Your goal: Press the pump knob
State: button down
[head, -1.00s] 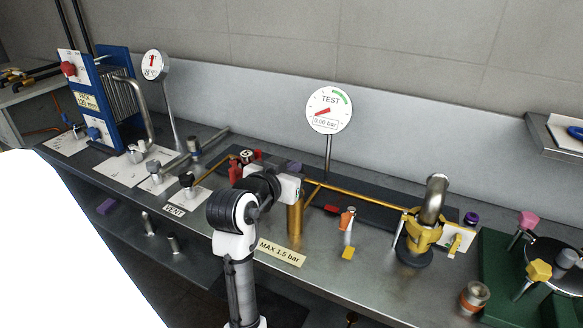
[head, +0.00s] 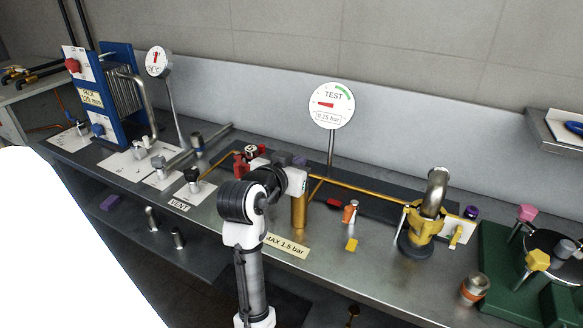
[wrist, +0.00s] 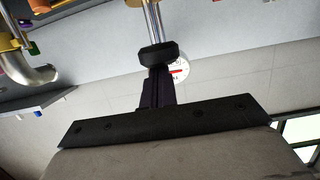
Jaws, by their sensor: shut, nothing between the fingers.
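The gold pump cylinder (head: 299,212) stands upright near the middle of the bench in the head view. My gripper (head: 297,186) is over its top and hides the knob there. In the wrist view the black pump knob (wrist: 158,56) sits on the end of a silver rod. My shut fingers (wrist: 157,88) are in line with the knob and appear to be against it, with nothing between them. The round TEST gauge (head: 331,105) behind reads 0.25 bar, and part of it shows beside the fingers in the wrist view (wrist: 180,69).
A MAX 1.5 bar label (head: 287,245) lies in front of the cylinder. An orange-topped valve (head: 349,212) and a yellow clamp on a steel elbow (head: 420,230) stand to the right. A black VENT knob (head: 193,175) and a red fitting (head: 243,165) are to the left.

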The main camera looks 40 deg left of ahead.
jog(key=r+b+v, duration=0.1)
jog(key=b+v, duration=0.2)
jog(key=v, duration=0.7)
jog(key=shift+r, duration=0.15)
dwell(0.9)
